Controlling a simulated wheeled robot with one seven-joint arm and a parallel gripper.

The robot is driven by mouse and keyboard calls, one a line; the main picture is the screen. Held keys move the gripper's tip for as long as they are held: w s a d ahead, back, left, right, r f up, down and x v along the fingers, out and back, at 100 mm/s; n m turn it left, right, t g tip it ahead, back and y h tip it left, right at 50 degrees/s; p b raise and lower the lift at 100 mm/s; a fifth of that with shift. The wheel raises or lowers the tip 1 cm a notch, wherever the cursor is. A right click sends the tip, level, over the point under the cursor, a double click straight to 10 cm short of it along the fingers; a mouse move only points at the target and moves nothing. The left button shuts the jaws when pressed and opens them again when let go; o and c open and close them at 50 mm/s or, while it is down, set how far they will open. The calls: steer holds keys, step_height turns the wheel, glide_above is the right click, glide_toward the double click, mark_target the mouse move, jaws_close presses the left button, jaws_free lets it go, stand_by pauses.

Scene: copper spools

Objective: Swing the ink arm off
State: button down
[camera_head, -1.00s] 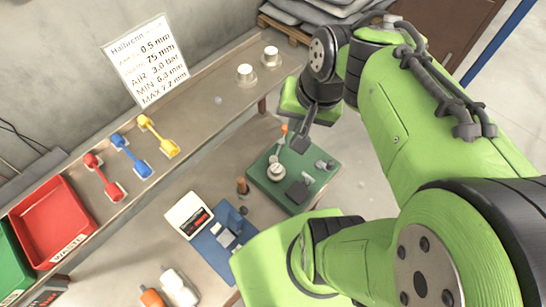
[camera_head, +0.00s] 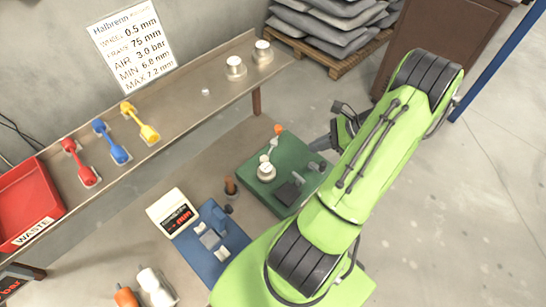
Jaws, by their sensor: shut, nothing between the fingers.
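A green base plate (camera_head: 252,180) on the bench carries a small device. On it are a round pale knob (camera_head: 266,172) and a thin light lever with an orange tip (camera_head: 278,129), which looks like the ink arm. The lever points toward the plate's far edge. My gripper (camera_head: 320,143) is to the right of the orange tip, with a visible gap between them. Its dark fingers look shut and empty. My green arm partly hides the gripper and the plate's right side.
A blue fixture (camera_head: 220,240) and a white display box (camera_head: 172,213) stand left of the plate. A small copper-brown spool (camera_head: 230,186) is between. A shelf (camera_head: 185,95) with red, blue and yellow tools runs behind. Open floor lies right.

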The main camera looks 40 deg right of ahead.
mark_target(272, 145)
steer(key=x, duration=1)
steer(key=shift+s+a+r, duration=0.1)
steer(key=shift+w+a, duration=1.35)
steer(key=shift+w, duration=0.15)
steer(key=shift+a, duration=0.1)
